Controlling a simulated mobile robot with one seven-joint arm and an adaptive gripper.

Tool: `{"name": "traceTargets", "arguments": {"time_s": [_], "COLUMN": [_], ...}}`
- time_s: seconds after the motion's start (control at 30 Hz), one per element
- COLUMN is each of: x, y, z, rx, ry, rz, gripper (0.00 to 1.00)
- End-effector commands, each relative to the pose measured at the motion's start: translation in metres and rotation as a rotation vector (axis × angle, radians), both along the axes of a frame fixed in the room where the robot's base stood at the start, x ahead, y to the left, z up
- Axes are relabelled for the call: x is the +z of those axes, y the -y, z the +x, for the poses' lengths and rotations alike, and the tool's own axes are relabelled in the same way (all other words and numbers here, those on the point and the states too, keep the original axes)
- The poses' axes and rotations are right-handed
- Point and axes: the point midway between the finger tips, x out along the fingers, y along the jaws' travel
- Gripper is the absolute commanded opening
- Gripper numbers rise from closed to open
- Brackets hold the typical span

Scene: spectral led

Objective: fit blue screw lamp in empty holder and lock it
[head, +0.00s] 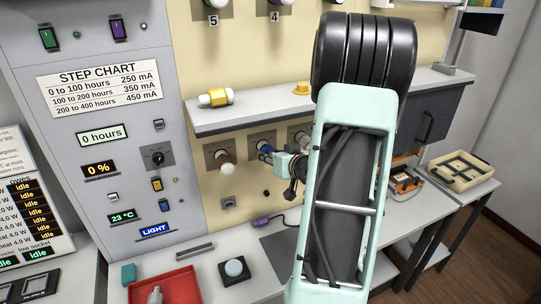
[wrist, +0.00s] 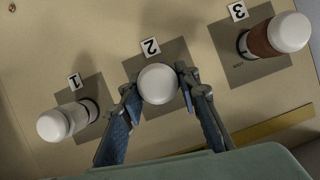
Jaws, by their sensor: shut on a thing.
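The lamp in my gripper shows in the wrist view as a round white dome (wrist: 157,84), seen end-on at the panel position labelled 2. My gripper (wrist: 157,92) has its two blue-padded fingers closed on either side of it. The lamp's body and the holder behind it are mostly hidden, so I cannot tell how deep it sits or whether it is locked. In the head view my gripper (head: 274,156) is at the middle position of the lower panel row, where blue shows beside the fingers.
A brown-bodied lamp (wrist: 272,38) is at position 3 and a white-domed lamp (wrist: 62,122) at position 1, close to the fingers. In the head view a yellow lamp (head: 216,97) lies on the shelf (head: 250,112) above. A red tray (head: 180,288) is on the bench.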

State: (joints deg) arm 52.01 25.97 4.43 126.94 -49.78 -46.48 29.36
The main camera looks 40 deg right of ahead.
Motion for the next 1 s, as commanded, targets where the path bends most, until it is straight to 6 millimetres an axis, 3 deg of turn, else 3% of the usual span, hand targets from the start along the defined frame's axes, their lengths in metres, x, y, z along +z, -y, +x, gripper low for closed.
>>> {"name": "traceTargets", "arguments": {"time_s": [0.2,0.47,0.5,0.67,1.0], "x": [0.0025,0.0038,0.0039,0.0029,0.0016], "y": [0.0016,0.0011,0.001,0.0007,0.0008], "z": [0.0025,0.0036,0.0036,0.0031,0.0005], "rx": [0.002,0.002,0.002,0.002,0.001], "ry": [0.041,0.05,0.05,0.048,0.044], "rz": [0.143,0.172,0.172,0.171,0.172], "gripper": [0.01,0.0,0.31,0.48,0.5]}}
